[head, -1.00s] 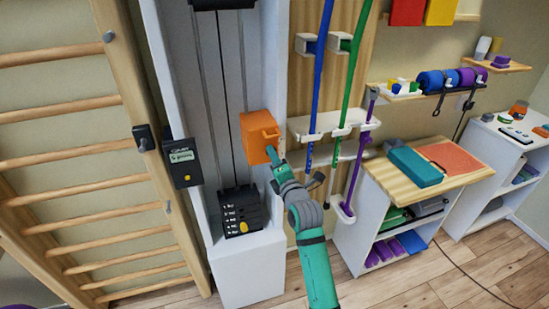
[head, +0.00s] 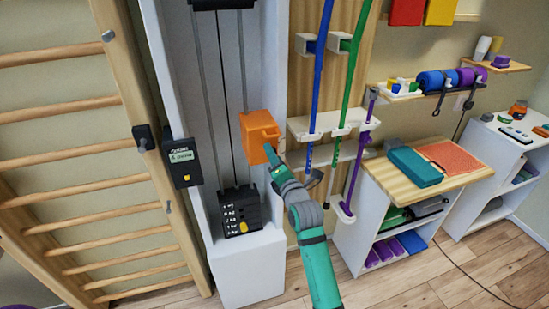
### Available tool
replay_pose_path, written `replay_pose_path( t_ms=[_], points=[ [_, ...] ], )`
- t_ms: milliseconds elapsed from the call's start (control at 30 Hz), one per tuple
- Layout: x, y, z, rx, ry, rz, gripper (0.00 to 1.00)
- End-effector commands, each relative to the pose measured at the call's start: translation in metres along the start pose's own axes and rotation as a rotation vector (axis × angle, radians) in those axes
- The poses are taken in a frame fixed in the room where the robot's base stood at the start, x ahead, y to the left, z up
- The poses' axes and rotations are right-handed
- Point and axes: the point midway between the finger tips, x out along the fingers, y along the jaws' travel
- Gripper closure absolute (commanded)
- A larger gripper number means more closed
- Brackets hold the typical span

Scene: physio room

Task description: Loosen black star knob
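I cannot make out a black star knob clearly; it may be hidden behind my gripper or too small to tell. An orange box (head: 256,130) with a handle-like part on its right side sits on the white column of the weight machine (head: 250,270). My gripper (head: 269,153) is at the lower right of the orange box, touching it or very near. My own green and grey arm hides its fingers in part, so I cannot see whether they are open or shut on anything.
A dark display box (head: 181,163) is left of the column, beside wooden wall bars (head: 90,184). A black numbered weight stack (head: 238,212) is below the orange box. Blue, green and purple poles (head: 317,70) stand right of it. A cabinet (head: 440,187) stands further right.

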Motion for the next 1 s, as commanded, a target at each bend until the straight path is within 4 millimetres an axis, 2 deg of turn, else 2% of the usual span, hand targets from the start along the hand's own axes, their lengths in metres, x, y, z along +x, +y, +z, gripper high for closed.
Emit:
replay_pose_path(
  t_ms=[233,367,800,1000],
  points=[
    [0.000,0.000,-0.001,0.001,0.001,0.001,0.53],
    [-0.007,0.000,-0.001,0.001,0.001,0.001,0.53],
    [-0.079,0.001,-0.002,0.002,0.001,0.002,0.53],
    [-0.102,-0.001,0.001,0.002,-0.002,0.000,0.53]
  ],
)
